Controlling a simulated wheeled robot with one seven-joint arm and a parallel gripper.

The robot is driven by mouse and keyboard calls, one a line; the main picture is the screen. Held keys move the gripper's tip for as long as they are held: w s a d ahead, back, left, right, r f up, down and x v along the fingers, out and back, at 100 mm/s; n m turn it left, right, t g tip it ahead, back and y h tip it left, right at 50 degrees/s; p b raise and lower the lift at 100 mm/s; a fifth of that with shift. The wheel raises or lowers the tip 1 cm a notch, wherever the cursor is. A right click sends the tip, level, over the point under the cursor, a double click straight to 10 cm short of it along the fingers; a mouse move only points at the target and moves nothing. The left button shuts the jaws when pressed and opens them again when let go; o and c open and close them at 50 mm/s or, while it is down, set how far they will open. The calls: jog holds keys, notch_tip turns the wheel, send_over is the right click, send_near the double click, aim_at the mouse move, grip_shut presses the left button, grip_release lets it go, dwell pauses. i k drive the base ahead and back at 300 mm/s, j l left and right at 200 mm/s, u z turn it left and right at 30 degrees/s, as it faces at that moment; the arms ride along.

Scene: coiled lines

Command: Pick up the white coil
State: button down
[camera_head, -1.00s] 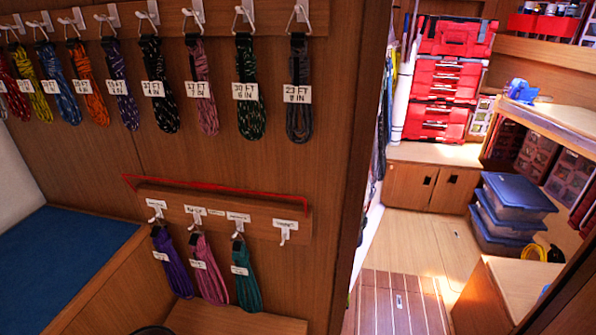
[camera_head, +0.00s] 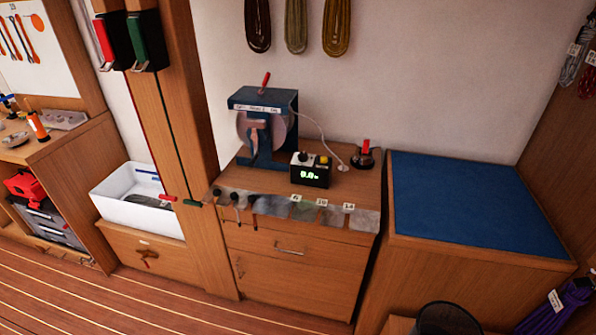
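A pale grey-white coil (camera_head: 575,58) with a tag hangs at the upper right edge, partly cut off by the frame; I cannot tell for sure that it is the white coil. A red coil (camera_head: 588,84) hangs beside it. My gripper is not in view.
A wooden cabinet with drawers (camera_head: 293,268) carries a blue machine (camera_head: 264,125) and a small display box (camera_head: 311,170). A blue-topped bench (camera_head: 480,200) stands to its right. A purple coil (camera_head: 560,308) hangs lower right. A dark round container (camera_head: 447,319) is at the bottom. Open floor lies lower left.

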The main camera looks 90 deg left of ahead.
aim_at(161, 205)
jog(key=u, duration=3.55)
jog(key=i+j, duration=0.25)
jog(key=i, duration=0.25)
jog(key=i+j, duration=0.25)
jog(key=i, duration=0.25)
jog(key=i+j, duration=0.25)
jog(key=i, duration=0.2)
jog(key=i+j, duration=0.25)
jog(key=i, duration=0.25)
jog(key=i+j, duration=0.25)
jog(key=i, duration=0.25)
